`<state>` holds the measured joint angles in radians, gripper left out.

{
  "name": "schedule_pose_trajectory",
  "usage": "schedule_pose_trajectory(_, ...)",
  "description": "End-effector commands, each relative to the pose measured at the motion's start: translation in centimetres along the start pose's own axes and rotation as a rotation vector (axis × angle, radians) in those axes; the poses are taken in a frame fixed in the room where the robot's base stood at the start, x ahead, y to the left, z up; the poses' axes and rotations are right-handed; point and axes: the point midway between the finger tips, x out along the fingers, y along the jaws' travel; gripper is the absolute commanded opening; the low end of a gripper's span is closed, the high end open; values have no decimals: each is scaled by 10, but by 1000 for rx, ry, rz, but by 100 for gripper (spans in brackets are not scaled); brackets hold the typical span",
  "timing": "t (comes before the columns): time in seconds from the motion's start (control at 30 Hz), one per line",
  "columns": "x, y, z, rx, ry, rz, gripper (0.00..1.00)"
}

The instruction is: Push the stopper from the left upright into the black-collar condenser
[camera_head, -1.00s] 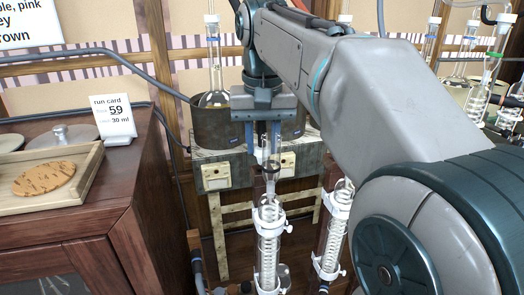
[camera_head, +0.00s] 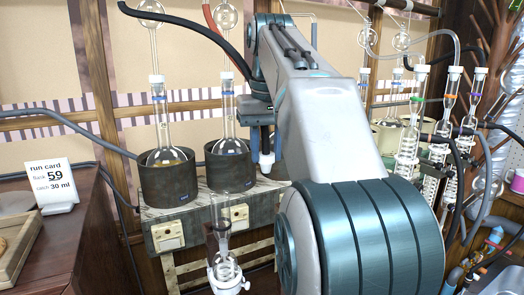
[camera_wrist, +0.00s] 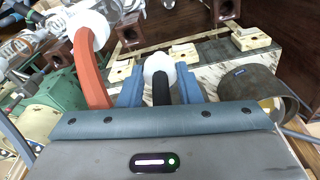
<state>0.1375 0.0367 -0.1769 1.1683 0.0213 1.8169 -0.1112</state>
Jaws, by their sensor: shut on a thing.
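My gripper (camera_head: 262,143) hangs in the upper middle of the head view, pointing down. It is shut on a white stopper (camera_head: 266,160), whose tip shows below the fingers. In the wrist view the white stopper (camera_wrist: 158,66), with a black stem or hose, sits between my blue fingers. A clear glass condenser (camera_head: 225,272) with a white clamp stands below and left of my gripper, apart from the stopper. More condensers stand at right, with a green band (camera_head: 417,99) and an orange band (camera_head: 449,96).
Two flasks sit in dark heaters (camera_head: 168,188) on a bench behind my gripper. A black hose (camera_head: 190,22) arcs down towards my arm. In the wrist view an orange hose (camera_wrist: 90,75) passes close to my fingers. A wooden cabinet (camera_head: 85,230) is at left.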

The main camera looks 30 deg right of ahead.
Motion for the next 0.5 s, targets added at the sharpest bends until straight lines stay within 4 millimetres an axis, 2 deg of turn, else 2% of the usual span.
schedule_pose_trajectory(0.17, -1, 0, 0, 0, 0, 0, 9)
schedule_pose_trajectory(0.5, -18, 0, -2, 0, -1, 0, 9)
